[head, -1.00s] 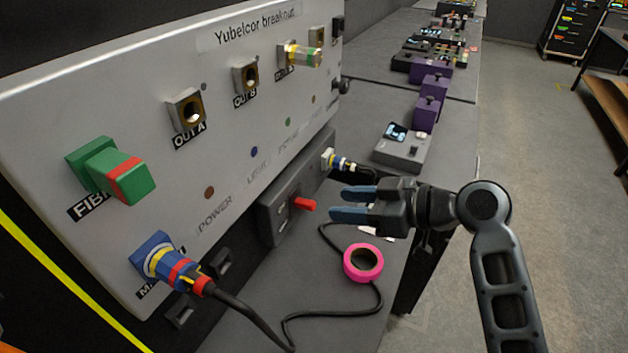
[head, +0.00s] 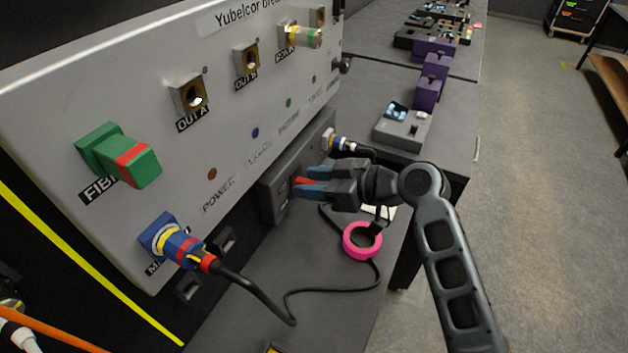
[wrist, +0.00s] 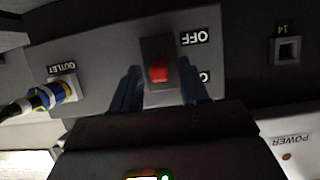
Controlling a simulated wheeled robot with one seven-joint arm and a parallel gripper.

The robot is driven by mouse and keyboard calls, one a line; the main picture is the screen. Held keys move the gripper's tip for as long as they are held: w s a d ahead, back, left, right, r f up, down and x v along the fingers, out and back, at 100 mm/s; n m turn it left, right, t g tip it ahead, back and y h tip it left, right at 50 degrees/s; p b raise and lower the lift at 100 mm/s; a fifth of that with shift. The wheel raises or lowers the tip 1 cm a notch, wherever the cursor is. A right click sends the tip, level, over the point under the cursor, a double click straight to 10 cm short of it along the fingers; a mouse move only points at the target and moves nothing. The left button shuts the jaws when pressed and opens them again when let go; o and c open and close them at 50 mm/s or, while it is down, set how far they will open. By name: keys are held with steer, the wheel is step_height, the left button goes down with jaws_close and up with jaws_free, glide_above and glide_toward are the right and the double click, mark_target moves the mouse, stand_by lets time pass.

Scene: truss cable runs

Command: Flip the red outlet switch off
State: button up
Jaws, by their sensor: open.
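The red outlet switch (wrist: 158,71) is a small red lever on a dark plate in the wrist view, with an OFF label (wrist: 195,38) beside one end and a partly hidden label beside the other. In the head view the red switch (head: 302,181) sticks out of the grey outlet box (head: 277,199) below the large panel. My gripper (head: 308,182) is open, its blue fingertips close to the box at the switch. In the wrist view the fingers of my gripper (wrist: 160,88) stand on either side of the lever. I cannot tell whether they touch it.
A blue, white and yellow plug (wrist: 50,96) sits in the OUTLET socket beside the switch. A pink tape roll (head: 362,241) and a black cable (head: 290,290) lie below my gripper on the grey bench. The large grey panel (head: 225,140) rises above the box.

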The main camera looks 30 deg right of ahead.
jaws_close()
steer(key=f+b, duration=0.1)
steer(key=b, duration=0.2)
steer(key=shift+t+y, duration=0.3)
steer(key=shift+t, duration=0.1)
steer(key=b, duration=0.4)
steer(key=shift+f+t+y, duration=0.2)
steer(key=shift+t+y, duration=0.1)
steer(key=shift+t, duration=0.1)
steer(key=shift+d+b, duration=0.1)
steer(key=shift+b, duration=0.45)
steer(key=shift+s+t+y+b, duration=0.1)
steer(key=shift+t+y+b, duration=0.25)
steer(key=shift+b, duration=0.65)
steer(key=shift+r, duration=0.15)
jaws_free()
